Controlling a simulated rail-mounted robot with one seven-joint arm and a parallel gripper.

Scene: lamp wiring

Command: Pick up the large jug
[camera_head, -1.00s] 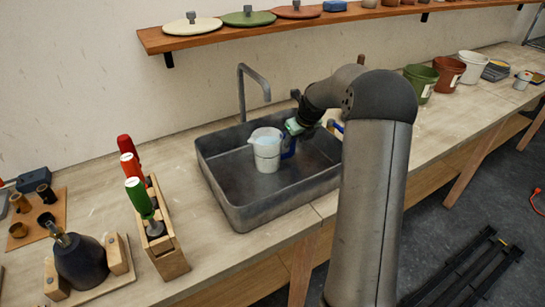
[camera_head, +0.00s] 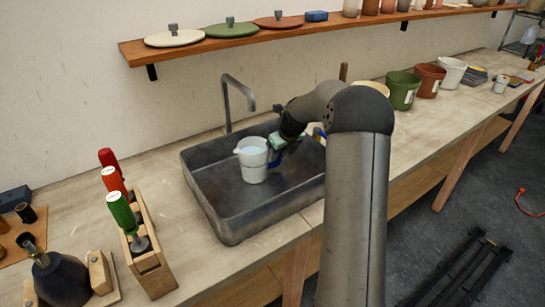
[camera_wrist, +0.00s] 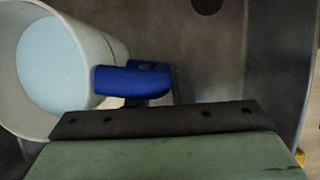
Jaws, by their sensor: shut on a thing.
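The large jug (camera_head: 253,163) is white with pale blue contents and a blue handle. It is upright in or just above the grey sink (camera_head: 226,229); I cannot tell if it touches the bottom. My gripper (camera_head: 277,146) is at the jug's right side and shut on its handle. In the wrist view the blue handle (camera_wrist: 130,82) lies at the edge of the dark jaw plate, and the jug's open mouth (camera_wrist: 48,62) is at upper left. The far jaw is mostly hidden.
A tap (camera_head: 230,100) rises behind the sink. A wooden rack (camera_head: 146,252) with red and green-handled tools stands to the left. Several buckets, including a green one (camera_head: 403,91), stand to the right. A shelf (camera_head: 190,49) runs along the wall above.

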